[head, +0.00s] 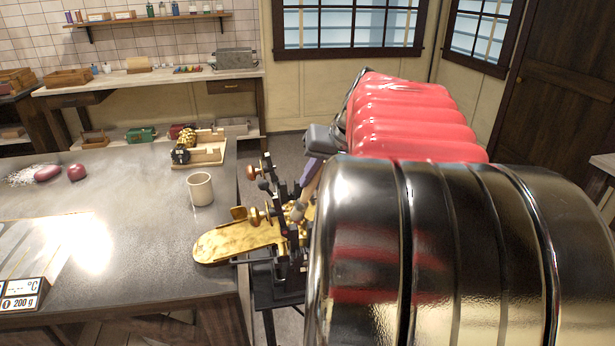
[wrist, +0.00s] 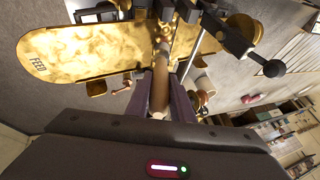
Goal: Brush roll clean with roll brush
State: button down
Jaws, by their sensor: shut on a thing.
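The drop roller is a brass and black machine on a stand at the table's right end. Its brass feed plate (head: 235,243) points left in the head view and is marked FEED in the wrist view (wrist: 85,52). My gripper (head: 309,180) is shut on the wooden handle of the roll brush (wrist: 159,88); the purple-grey fingers (wrist: 170,92) stand either side of it. The brush (head: 298,211) reaches down to the machine's rolls. Its bristles are hard to make out, and I cannot tell whether they touch a roll. My arm hides the machine's right side.
A beige mug (head: 200,188) stands on the table near the machine. Behind it, a wooden rack (head: 208,154) holds a spare brass roll. A dark knobbed lever (wrist: 273,68) sticks out beside the gripper.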

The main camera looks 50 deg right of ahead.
jog(key=shift+s+a, duration=0.4)
jog(key=shift+s, duration=0.2)
jog(key=shift+s+a+r, duration=0.1)
jog(key=shift+s+a, duration=0.4)
jog(key=shift+s, duration=0.2)
jog(key=shift+s+a, duration=0.35)
jog(key=shift+s, duration=0.2)
jog(key=shift+f, duration=0.2)
jog(key=shift+w+d+r, duration=0.1)
jog(key=shift+w+d, duration=0.35)
jog(key=shift+w, duration=0.2)
jog(key=shift+w+d, duration=0.4)
jog(key=shift+w, duration=0.2)
